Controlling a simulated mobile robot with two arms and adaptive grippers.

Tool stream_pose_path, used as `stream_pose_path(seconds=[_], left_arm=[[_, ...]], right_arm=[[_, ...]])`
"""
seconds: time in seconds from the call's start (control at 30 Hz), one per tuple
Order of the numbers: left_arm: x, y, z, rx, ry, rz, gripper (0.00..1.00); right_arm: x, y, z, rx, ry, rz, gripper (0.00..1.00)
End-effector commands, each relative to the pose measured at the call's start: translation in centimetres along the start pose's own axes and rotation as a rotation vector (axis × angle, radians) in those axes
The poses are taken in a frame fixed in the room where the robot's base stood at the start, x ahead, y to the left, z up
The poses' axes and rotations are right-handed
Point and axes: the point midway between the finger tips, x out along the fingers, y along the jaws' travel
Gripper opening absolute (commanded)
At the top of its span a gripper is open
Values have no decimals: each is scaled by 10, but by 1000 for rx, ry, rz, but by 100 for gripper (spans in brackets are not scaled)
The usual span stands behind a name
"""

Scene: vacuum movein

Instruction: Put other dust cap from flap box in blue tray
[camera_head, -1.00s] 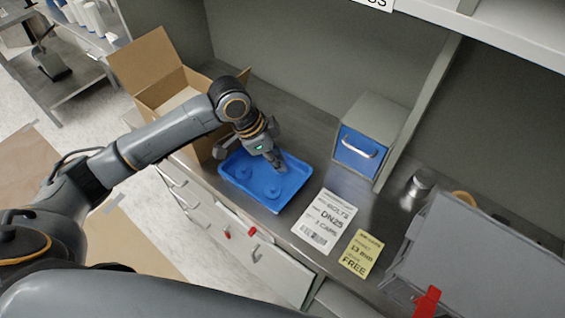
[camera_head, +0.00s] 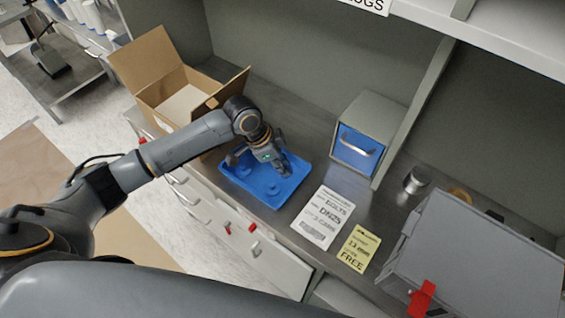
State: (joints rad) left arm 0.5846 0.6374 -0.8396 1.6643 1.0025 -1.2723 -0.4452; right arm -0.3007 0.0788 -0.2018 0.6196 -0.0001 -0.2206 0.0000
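The blue tray (camera_head: 293,187) lies on the metal counter. Two round blue shapes that look like dust caps lie in it, one at the left (camera_head: 244,171) and one near the front (camera_head: 272,188). My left gripper (camera_head: 262,163) is over the tray, pointing down. Its fingers look spread apart, and I see nothing held between them. The flap box (camera_head: 150,92) is an open cardboard box behind and left of the tray. Its visible inside shows a pale surface; my arm and a flap hide part of it. My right gripper is not in view.
A grey bin with a blue front (camera_head: 357,149) stands right of the tray. A white label card (camera_head: 322,217) and a yellow card (camera_head: 359,248) lie on the counter. A metal cylinder (camera_head: 417,180) and a large grey case with a red latch (camera_head: 480,260) are further right.

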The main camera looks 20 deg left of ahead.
Motion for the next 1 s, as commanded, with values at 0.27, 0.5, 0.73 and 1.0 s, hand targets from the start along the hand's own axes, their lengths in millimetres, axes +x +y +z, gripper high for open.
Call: stream_pose_path(seconds=[0.27,0.5,0.73,1.0], left_arm=[[0,0,0,-1,-2,1,38],[-14,-1,0,-1,0,-1,38],[-62,-1,0,1,-1,-3,38],[-110,-1,-1,0,-1,-1,38]], right_arm=[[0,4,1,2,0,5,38],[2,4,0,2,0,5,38],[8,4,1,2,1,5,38],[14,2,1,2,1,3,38]])
